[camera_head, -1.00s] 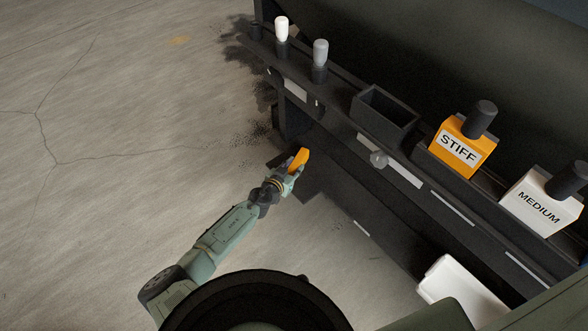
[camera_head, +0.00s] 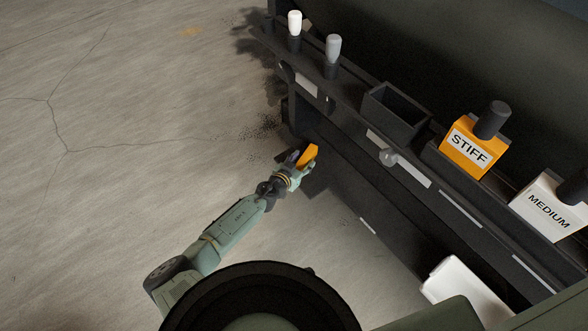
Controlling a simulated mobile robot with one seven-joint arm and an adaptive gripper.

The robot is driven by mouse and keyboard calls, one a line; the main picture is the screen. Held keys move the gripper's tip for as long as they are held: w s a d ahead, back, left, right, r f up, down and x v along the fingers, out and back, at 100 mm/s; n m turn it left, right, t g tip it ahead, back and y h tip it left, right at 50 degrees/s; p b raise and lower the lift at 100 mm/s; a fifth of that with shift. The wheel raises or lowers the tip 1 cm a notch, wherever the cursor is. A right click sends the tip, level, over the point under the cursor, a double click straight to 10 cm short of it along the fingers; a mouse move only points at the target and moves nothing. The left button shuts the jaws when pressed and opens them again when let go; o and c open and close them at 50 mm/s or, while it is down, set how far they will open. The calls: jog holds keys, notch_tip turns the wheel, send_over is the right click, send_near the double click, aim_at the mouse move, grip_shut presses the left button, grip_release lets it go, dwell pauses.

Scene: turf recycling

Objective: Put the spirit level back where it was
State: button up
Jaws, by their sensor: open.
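An orange block-like thing (camera_head: 309,154), which may be the spirit level, is at the fingertips of my gripper (camera_head: 301,163). The fingers are spread open, one on each side of its near end. It is beside the lower left part of the dark bench (camera_head: 340,170). I cannot tell whether it rests on a lower ledge or touches the fingers. Its near end is partly hidden by the gripper.
On the bench's upper shelf stand a white-topped bottle (camera_head: 294,24), a grey-topped bottle (camera_head: 333,48), an empty dark bin (camera_head: 396,112), an orange STIFF block (camera_head: 470,148) and a white MEDIUM block (camera_head: 548,207). A white tray (camera_head: 462,290) is low at right. Floor at left is clear.

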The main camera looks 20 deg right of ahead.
jog(key=p+v, duration=0.3)
jog(key=v, duration=0.8)
jog(key=shift+s+a+r, duration=0.2)
jog(key=shift+s+a, duration=0.05)
